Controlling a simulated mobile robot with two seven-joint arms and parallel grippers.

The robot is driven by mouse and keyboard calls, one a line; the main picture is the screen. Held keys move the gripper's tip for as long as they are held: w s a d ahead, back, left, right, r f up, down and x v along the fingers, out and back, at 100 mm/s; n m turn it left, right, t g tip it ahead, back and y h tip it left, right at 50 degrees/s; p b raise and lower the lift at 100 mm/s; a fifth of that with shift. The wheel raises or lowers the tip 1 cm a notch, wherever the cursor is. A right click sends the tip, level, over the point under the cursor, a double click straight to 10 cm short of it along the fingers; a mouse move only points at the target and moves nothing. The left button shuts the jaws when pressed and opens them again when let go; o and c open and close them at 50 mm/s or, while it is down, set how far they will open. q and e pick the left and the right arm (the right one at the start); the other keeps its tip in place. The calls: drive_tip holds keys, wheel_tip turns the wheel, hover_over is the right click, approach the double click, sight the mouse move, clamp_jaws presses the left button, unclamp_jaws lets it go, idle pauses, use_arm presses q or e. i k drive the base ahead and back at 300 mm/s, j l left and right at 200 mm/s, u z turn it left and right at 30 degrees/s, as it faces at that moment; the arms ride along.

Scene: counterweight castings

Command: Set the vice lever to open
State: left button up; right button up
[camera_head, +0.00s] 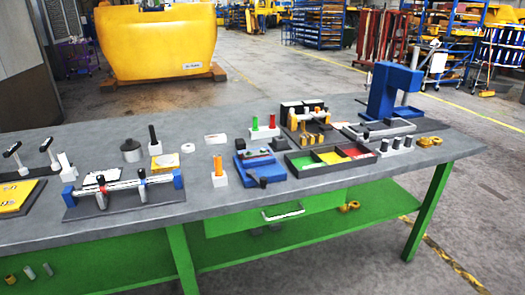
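What looks like the vice (245,163) is a small blue device with dark and light parts on top, in the middle of the grey workbench. A short lever with a dark knob (263,182) shows at its front right corner and points toward the front edge. The picture is too small to tell which setting the lever is at or whether the jaws touch. Neither of my grippers shows in the head view.
Farther right stands a blue press (381,92). A rail fixture (125,203) lies left. The bench front (230,208) is clear.

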sight(261, 182)
drive_tip(key=i+l, duration=0.15)
drive_tip(key=i, duration=0.35)
drive_tip(key=i+l, duration=0.1)
drive_tip(key=i, duration=0.45)
